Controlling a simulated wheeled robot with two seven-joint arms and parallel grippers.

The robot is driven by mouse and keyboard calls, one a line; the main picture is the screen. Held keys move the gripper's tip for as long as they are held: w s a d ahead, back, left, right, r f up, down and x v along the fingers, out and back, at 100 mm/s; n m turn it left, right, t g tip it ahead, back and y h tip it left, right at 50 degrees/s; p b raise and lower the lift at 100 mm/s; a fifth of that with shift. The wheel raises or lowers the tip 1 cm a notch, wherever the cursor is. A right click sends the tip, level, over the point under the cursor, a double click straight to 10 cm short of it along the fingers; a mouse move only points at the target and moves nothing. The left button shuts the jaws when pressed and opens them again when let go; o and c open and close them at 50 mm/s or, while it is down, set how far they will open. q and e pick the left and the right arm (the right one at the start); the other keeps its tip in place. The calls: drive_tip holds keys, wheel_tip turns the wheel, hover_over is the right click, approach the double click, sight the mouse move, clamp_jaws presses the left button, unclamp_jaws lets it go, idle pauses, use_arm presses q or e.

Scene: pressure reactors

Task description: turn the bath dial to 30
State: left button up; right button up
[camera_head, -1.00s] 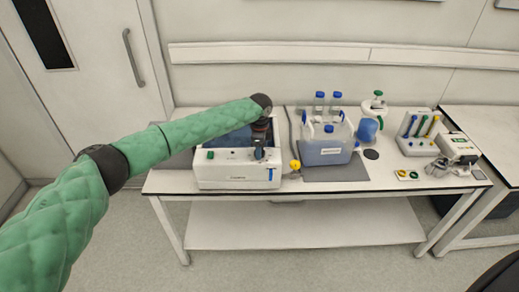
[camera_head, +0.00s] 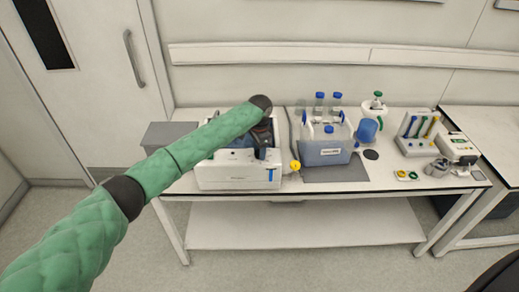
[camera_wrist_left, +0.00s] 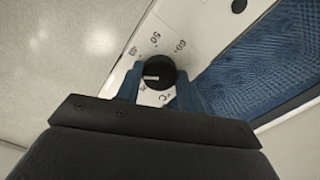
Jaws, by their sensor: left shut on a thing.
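The bath (camera_head: 238,182) is a white box at the left of the bench, with blue water (camera_wrist_left: 265,55) in its tank. Its dial (camera_wrist_left: 157,72) is a round black knob with a white pointer mark, seen in the left wrist view. Printed marks sit around it, with 50 and 60 legible on the far side. The pointer mark points roughly left in that view. My left gripper (camera_wrist_left: 158,88) has its blue fingers on both sides of the dial, shut on it.
A yellow-knobbed fitting (camera_head: 295,165) juts from the bath's right side. A clear blue-filled container (camera_head: 325,150) stands on a dark mat (camera_head: 335,174) to the right. A tube rack (camera_head: 418,145) stands further right.

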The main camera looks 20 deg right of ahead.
use_arm(q)
drive_tip(key=shift+r+n, duration=0.15)
drive_tip(key=shift+n, duration=0.65)
drive_tip(key=shift+n+p, duration=0.3)
use_arm(e)
drive_tip(key=shift+s+f, duration=0.1)
drive_tip(key=shift+s, duration=0.8)
use_arm(q)
drive_tip(key=shift+w, duration=0.1)
use_arm(e)
drive_tip(key=shift+a, duration=0.1)
drive_tip(key=shift+w, duration=0.15)
drive_tip(key=shift+w, duration=0.25)
